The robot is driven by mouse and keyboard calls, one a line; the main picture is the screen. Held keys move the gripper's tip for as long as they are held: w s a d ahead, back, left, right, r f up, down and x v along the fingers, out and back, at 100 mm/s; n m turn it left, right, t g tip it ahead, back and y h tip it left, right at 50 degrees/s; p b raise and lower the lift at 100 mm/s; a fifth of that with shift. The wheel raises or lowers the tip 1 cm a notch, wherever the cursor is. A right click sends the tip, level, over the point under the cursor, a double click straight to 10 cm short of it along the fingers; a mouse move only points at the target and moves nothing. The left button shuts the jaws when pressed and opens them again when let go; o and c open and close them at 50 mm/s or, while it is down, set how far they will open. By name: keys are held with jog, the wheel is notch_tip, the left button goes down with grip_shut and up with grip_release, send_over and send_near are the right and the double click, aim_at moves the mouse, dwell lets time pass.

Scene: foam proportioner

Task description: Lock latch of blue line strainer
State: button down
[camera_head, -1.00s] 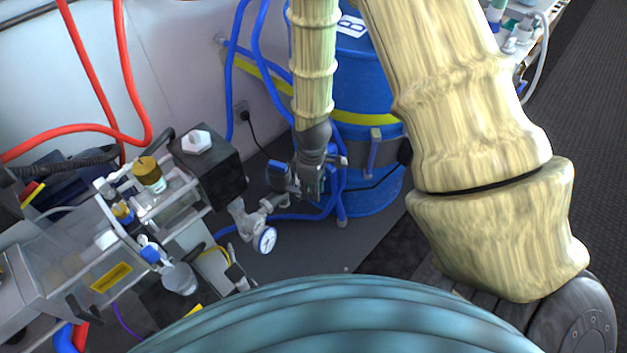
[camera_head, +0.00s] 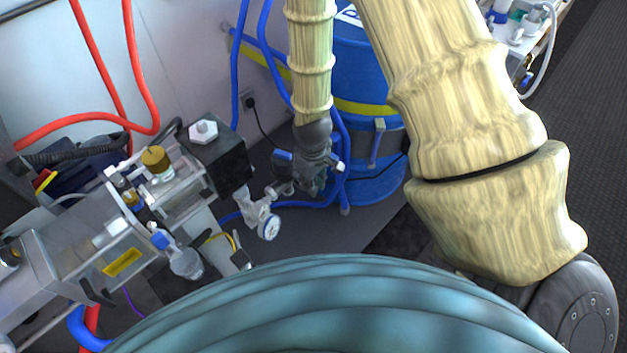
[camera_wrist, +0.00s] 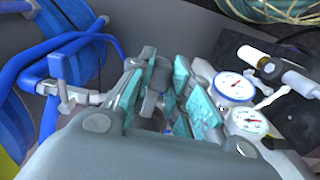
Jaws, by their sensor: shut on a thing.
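My gripper (camera_head: 312,178) hangs low in front of the blue drum, among the fittings on the blue line. In the wrist view, the teal finger pads of my gripper (camera_wrist: 160,98) close around a small dark grey piece (camera_wrist: 154,92), which looks like the latch. Its lower part is hidden by my fingers and palm. A dark and blue fitting (camera_head: 283,160), possibly part of the strainer, shows just left of my gripper in the head view. I cannot tell from these views whether the latch is locked.
A pressure gauge (camera_head: 268,228) sits left of my gripper; two gauge faces (camera_wrist: 232,86) show in the wrist view. The blue drum (camera_head: 376,185) stands close behind. The proportioner machine (camera_head: 150,215) fills the left. Blue hoses (camera_head: 238,75) run nearby.

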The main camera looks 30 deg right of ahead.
jog(key=shift+w, duration=0.1)
jog(key=c, duration=1.3)
grip_release()
jog(key=shift+r, duration=6.05)
